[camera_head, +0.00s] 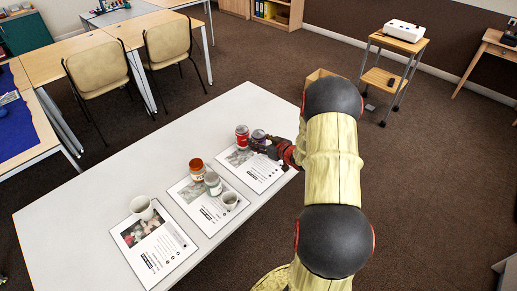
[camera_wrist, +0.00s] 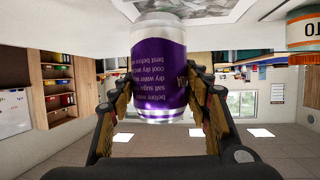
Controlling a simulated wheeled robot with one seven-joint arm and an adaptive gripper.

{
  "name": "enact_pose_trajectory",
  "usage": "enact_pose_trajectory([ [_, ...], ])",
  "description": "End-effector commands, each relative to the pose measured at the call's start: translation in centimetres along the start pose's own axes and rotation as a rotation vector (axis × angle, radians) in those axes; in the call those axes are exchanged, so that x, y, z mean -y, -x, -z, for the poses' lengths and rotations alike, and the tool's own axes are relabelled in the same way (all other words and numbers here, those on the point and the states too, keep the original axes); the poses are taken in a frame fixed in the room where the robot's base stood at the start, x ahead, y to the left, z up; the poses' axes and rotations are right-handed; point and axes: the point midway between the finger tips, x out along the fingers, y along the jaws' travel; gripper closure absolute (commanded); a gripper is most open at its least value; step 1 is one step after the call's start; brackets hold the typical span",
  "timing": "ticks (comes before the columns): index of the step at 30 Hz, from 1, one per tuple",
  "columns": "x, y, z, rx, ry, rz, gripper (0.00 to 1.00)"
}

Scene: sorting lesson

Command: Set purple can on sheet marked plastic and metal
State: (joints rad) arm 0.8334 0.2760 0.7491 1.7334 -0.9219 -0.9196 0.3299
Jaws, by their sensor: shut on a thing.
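The purple can (camera_head: 258,136) is at the far end of the white table, over or on the upper part of the far right sheet (camera_head: 262,178). My gripper (camera_head: 267,148) is shut on it from the right. In the wrist view the purple can (camera_wrist: 160,75) appears upside down between both fingers (camera_wrist: 160,105), with its silver end near the tabletop and a printed sheet (camera_wrist: 195,8). I cannot tell whether the can touches the sheet. The sheets' headings are too small to read.
A white cup (camera_head: 142,208) stands on the left sheet (camera_head: 150,250). The table's left end is clear.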

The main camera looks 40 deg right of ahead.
Motion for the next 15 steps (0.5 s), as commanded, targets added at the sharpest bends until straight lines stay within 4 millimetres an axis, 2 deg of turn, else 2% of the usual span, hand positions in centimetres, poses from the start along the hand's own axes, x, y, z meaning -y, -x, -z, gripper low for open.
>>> enact_pose_trajectory([
  [5, -0.2, -1.3, -0.9, 0.001, 0.0, 0.001, 0.63],
  [10, -0.2, -2.3, -3.4, 0.001, -0.001, 0.0, 0.63],
  [15, -0.3, -2.3, -3.4, 0.0, 0.001, -0.001, 0.63],
])
